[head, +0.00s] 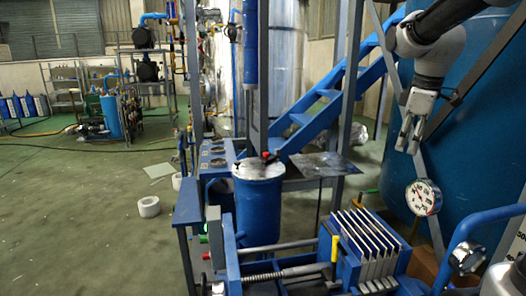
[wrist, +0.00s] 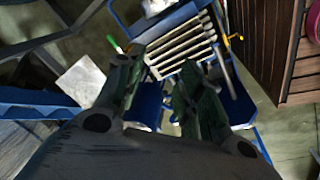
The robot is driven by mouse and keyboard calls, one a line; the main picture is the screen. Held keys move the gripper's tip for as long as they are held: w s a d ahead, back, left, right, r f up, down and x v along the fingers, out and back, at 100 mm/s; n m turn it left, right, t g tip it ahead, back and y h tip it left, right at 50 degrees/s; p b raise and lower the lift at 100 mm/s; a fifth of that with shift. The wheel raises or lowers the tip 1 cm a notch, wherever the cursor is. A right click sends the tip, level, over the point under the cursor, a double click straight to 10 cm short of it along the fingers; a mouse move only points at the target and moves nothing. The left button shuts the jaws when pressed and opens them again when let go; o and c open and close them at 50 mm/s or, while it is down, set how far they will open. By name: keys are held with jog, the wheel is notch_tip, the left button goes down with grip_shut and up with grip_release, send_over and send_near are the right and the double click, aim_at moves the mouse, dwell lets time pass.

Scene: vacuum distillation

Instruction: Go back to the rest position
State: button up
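My gripper (head: 411,133) hangs from my arm at the upper right of the head view, in front of the large blue tank. It points down and is apart from the equipment below. In the wrist view my gripper (wrist: 160,92) shows two dark fingers spread apart with nothing between them. The blue filter press (head: 372,240) with pale upright plates stands below it in the head view. The press plates (wrist: 180,47) also show beyond the fingertips in the wrist view.
A pressure gauge (head: 423,198) is on the right. A blue cylinder vessel (head: 258,205) with a red-handled valve stands mid-view. Blue stairs (head: 330,97) rise behind, near my arm. The green floor (head: 90,200) at left is mostly open, with a white roll (head: 149,207) on it.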

jog(key=s+a+f+m+t, duration=0.1)
jog(key=s+m, duration=0.4)
jog(key=s, duration=0.6)
jog(key=s+a+f+m+t, duration=0.1)
jog(key=s+f+m, duration=0.3)
jog(key=s, duration=0.7)
jog(key=shift+m, duration=0.7)
